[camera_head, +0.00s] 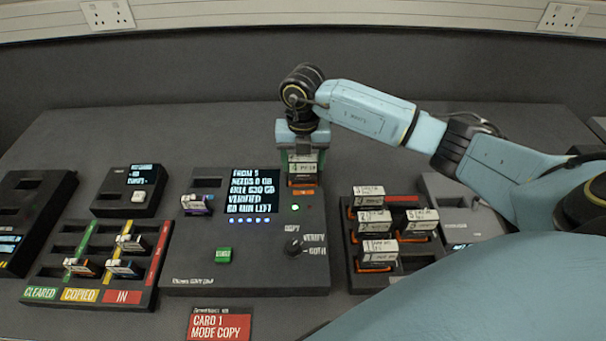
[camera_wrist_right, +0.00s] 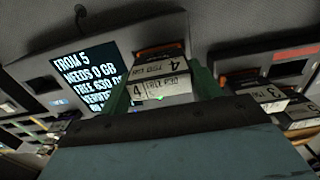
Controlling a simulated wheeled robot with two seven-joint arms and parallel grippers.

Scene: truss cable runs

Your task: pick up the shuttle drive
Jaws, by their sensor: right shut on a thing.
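A shuttle drive labelled 4 (camera_head: 303,168) is upright at the right slot of the black copy station (camera_head: 185,272). It has a white label and an orange part at its base. My right gripper (camera_head: 303,157) comes down from above and is shut on this drive, its green fingers on either side. The drive also shows in the right wrist view (camera_wrist_right: 160,72), its label reading 4 and FREE 630. I cannot tell whether its lower end is still seated in the slot. My left gripper is not in view.
Several other drives (camera_head: 369,217) stand in a black rack right of the station. The station screen (camera_head: 252,190) shows text including VERIFIED. A red sign (camera_head: 219,325) lies in front.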

